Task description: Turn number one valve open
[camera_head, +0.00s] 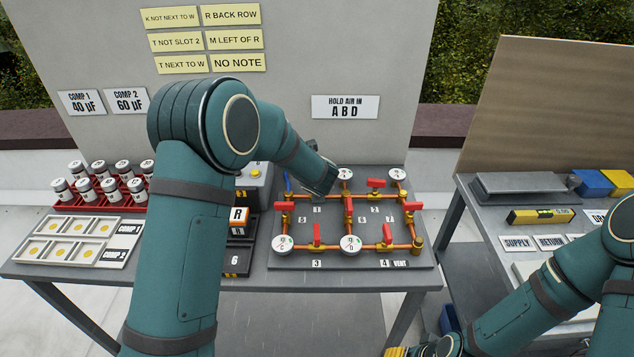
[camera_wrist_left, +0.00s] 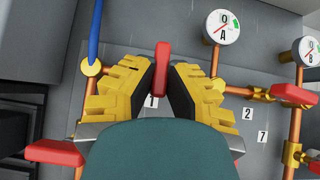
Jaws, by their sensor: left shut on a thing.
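The number one valve's red handle (camera_wrist_left: 162,68) shows in the left wrist view just above the label 1 (camera_wrist_left: 151,101). It points up the picture, between the yellow-and-black fingers of my left gripper (camera_wrist_left: 160,85), which is shut on it. The pipe at this valve is mostly hidden by the fingers. In the head view my left wrist covers the valve, and the label 1 (camera_head: 317,210) shows just below. Gauge A (camera_wrist_left: 222,27) stands at the upper right of the handle. My right gripper (camera_head: 420,350) is at the bottom edge, partly cut off.
Other red handles are close by: valve 2 (camera_head: 376,183), valve 5 (camera_head: 285,206) and valve 3 (camera_head: 317,236). Gauges C (camera_head: 283,245) and D (camera_head: 350,245) stand in front. A blue hose (camera_wrist_left: 95,35) runs left of the fingers. A red rack (camera_head: 75,205) stands at the left.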

